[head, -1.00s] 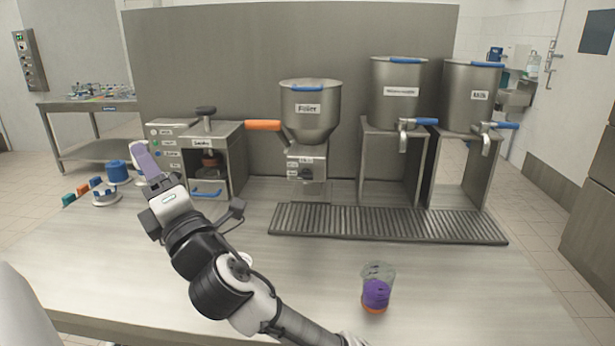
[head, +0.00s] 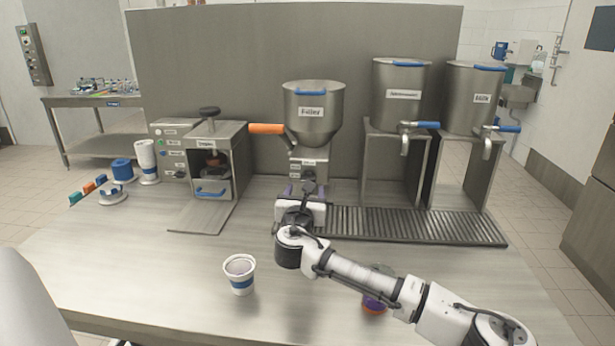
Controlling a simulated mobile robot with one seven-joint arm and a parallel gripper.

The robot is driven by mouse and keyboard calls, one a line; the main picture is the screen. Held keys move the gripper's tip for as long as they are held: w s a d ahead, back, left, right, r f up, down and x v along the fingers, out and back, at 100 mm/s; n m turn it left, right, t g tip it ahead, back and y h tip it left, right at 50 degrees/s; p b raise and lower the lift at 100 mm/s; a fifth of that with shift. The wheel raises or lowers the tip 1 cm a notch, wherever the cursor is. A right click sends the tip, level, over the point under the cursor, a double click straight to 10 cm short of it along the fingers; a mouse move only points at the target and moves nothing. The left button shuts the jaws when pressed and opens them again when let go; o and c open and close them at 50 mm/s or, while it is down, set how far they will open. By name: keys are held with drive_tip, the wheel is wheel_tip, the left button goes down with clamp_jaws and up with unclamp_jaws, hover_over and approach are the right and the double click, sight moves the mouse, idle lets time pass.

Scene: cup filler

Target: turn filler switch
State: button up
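The filler (head: 313,112) is a steel hopper labelled "Filler" with an orange handle (head: 266,129), standing on a steel base at the back middle of the table. Its dark switch knob (head: 309,174) is on the front of that base, partly hidden by my gripper. My gripper (head: 306,189) is just in front of and below the knob. Its two purple fingertips show apart, left and right of the knob, so it is open. I cannot tell whether it touches the knob.
A white cup with a blue band (head: 241,281) stands on the table in front. My arm partly hides a cup with purple contents (head: 374,304). A ribbed drip tray (head: 420,226) lies right of my gripper. The sealer machine (head: 222,150) stands left.

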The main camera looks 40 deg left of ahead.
drive_tip(key=p+x, duration=0.1)
drive_tip(key=x, duration=0.5)
drive_tip(key=shift+w+a, duration=0.25)
drive_tip(key=c, duration=1)
